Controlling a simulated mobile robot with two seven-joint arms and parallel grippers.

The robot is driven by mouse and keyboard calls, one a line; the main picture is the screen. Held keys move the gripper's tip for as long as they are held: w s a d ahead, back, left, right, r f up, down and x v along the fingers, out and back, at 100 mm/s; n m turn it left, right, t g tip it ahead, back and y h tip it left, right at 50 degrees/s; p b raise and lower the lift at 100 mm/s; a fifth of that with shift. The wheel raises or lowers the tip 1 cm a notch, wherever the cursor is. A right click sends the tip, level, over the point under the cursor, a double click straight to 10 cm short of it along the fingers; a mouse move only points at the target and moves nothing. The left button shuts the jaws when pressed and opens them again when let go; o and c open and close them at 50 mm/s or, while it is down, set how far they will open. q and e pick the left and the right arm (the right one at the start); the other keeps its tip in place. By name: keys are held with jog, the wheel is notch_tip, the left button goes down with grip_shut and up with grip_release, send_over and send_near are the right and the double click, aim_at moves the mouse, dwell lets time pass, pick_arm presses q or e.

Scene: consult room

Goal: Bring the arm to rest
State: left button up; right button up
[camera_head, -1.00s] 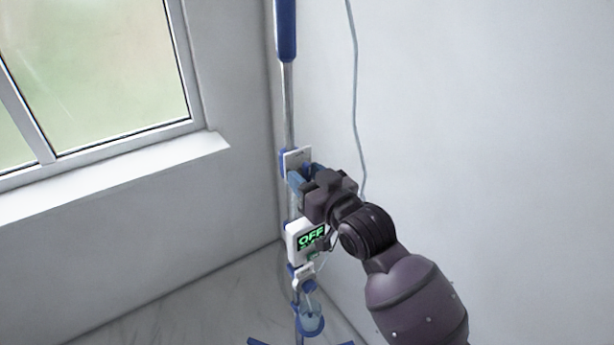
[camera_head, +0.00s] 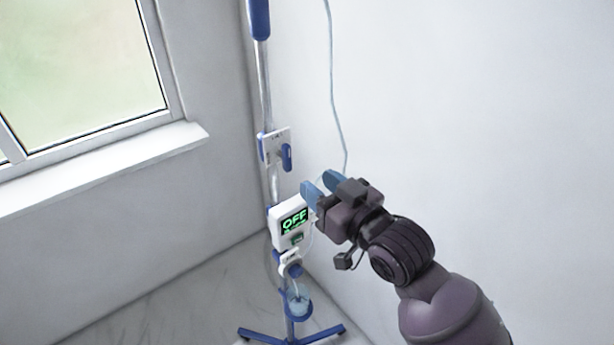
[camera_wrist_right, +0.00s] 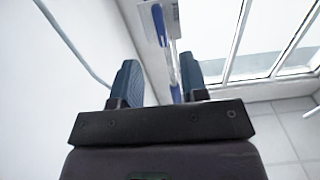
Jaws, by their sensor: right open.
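My right gripper (camera_head: 322,186) is open and empty, with its blue fingertips beside and a little right of the pole stand. Its two fingers stand apart in the right wrist view (camera_wrist_right: 158,82). The stand's metal pole (camera_head: 264,95) carries a white plate with a blue lever (camera_head: 286,157). Below it is a white box whose green display reads OFF (camera_head: 292,221). The fingertips are near the upper right of this box; I cannot tell whether they touch it. My left gripper is not in view.
A thin tube (camera_head: 334,90) hangs down behind my gripper. A cup in a blue ring (camera_head: 298,301) sits low on the stand above its blue feet (camera_head: 262,337). A window sill (camera_head: 110,165) juts out at left. The wall at right is bare.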

jog(key=shift+s+d, duration=0.25)
jog(key=shift+s, duration=0.15)
jog(key=d+f+m+h, duration=0.3)
jog(key=d+f+h, duration=0.3)
jog(key=d+f, duration=0.85)
jog(key=s+d+f+m+g+h, duration=0.1)
jog(key=s+d+f+h, duration=0.1)
jog(key=s+f, duration=0.6)
jog(key=s+d+f+m+g+h+b, duration=0.1)
jog(key=s+d+f, duration=0.3)
jog(key=s+f, duration=0.4)
notch_tip(320, 180, down, 3)
jog(key=shift+d+r+m+g+h, duration=0.15)
jog(key=shift+d+m+g+h, duration=0.2)
jog(key=shift+g+h, duration=0.3)
